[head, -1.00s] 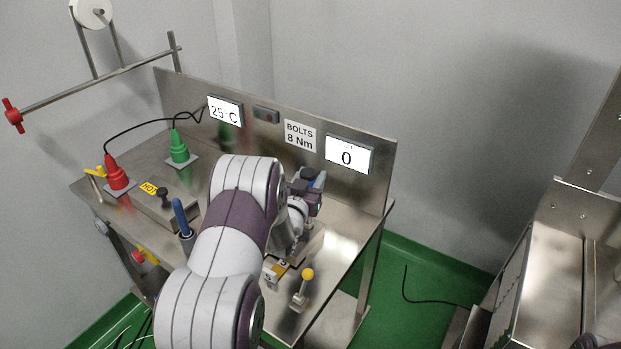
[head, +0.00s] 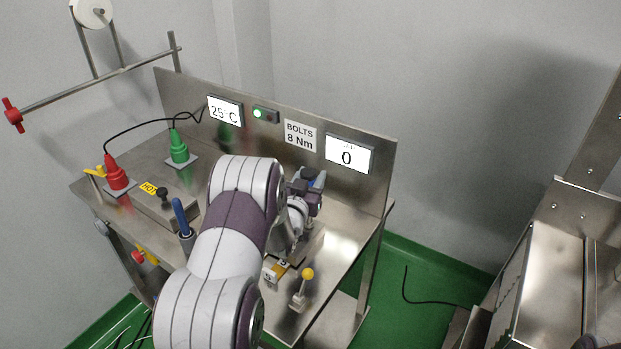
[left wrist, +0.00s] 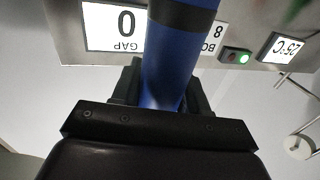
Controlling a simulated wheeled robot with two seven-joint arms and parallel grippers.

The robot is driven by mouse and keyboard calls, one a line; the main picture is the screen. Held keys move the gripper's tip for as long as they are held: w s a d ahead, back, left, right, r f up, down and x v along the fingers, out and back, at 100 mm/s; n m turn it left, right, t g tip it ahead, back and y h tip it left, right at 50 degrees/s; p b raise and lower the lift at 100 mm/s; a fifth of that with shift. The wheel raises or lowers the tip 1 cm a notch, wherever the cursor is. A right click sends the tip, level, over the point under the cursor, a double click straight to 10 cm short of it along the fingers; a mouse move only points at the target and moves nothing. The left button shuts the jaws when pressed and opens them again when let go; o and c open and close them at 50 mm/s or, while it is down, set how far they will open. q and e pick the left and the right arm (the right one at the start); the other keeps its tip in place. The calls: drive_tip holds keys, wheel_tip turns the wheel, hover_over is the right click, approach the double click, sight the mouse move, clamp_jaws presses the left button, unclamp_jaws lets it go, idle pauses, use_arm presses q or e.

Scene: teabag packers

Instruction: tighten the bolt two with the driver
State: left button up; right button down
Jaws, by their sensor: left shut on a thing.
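My left gripper (head: 312,190) reaches over the right half of the steel bench, and my own arm covers much of it in the head view. In the left wrist view it is shut on a blue cylindrical handle with a dark band, the driver (left wrist: 178,65). The driver's tip is not visible. I cannot make out bolt two or any bolt head; the area under the gripper is hidden. The display (head: 347,157) reads 0, and the left wrist view shows it upside down with the word GAP (left wrist: 115,28). A sign (head: 300,135) says BOLTS 8 Nm. My right gripper is not in view.
A yellow-knobbed lever (head: 307,274) stands at the front right. The upright panel (head: 380,165) closes the back.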

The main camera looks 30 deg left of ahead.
use_arm(q)
drive_tip(key=shift+f, duration=0.15)
drive_tip(key=shift+w+r+p, duration=0.1)
drive_tip(key=shift+r+p, duration=0.65)
drive_tip(key=shift+r, duration=0.2)
drive_tip(key=shift+r+p, duration=0.95)
drive_tip(key=shift+r, duration=0.7)
